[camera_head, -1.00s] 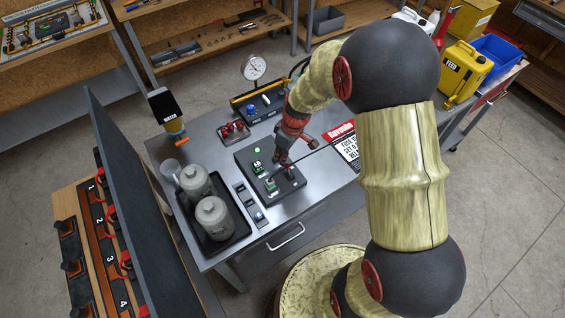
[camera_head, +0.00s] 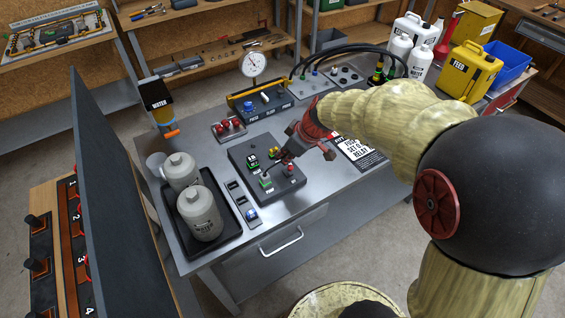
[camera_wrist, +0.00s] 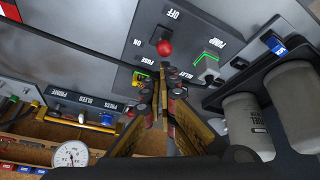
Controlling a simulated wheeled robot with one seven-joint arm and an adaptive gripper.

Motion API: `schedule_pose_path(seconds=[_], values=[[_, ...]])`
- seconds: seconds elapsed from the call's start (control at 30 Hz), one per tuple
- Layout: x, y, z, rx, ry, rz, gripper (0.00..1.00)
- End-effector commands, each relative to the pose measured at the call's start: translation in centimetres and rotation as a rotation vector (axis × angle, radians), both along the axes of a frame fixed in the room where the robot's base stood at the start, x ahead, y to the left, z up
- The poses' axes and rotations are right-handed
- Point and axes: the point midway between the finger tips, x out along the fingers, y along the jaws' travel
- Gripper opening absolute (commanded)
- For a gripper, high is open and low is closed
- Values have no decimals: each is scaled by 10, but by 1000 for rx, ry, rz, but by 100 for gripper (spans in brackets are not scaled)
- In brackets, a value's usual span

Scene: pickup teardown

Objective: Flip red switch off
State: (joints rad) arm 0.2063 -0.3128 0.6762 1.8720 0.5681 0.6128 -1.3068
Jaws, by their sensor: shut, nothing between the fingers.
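The red switch (camera_wrist: 165,48) shows in the wrist view as a round red knob on a dark grey panel (camera_wrist: 195,20). The picture is upside down, with OFF above the knob and ON to its left; the knob sits nearer the ON level. My gripper (camera_wrist: 160,88) is shut and empty, its tips just below the knob in the picture. I cannot tell whether they touch.
The panel also carries a green-lit PUMP switch (camera_wrist: 207,60) beside the red knob. A tray (camera_head: 206,249) with two grey canisters stands left on the bench. A gauge (camera_head: 253,65) and a blue-knobbed box (camera_head: 280,108) stand behind. A printed sign (camera_head: 362,153) lies right.

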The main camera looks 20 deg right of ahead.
Motion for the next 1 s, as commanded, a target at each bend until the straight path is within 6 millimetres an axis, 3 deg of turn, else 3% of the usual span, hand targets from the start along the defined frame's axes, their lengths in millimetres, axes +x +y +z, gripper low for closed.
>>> schedule_pose_path(seconds=[1.0], values=[[1, 0, 18, 0, 0, -1, 0]])
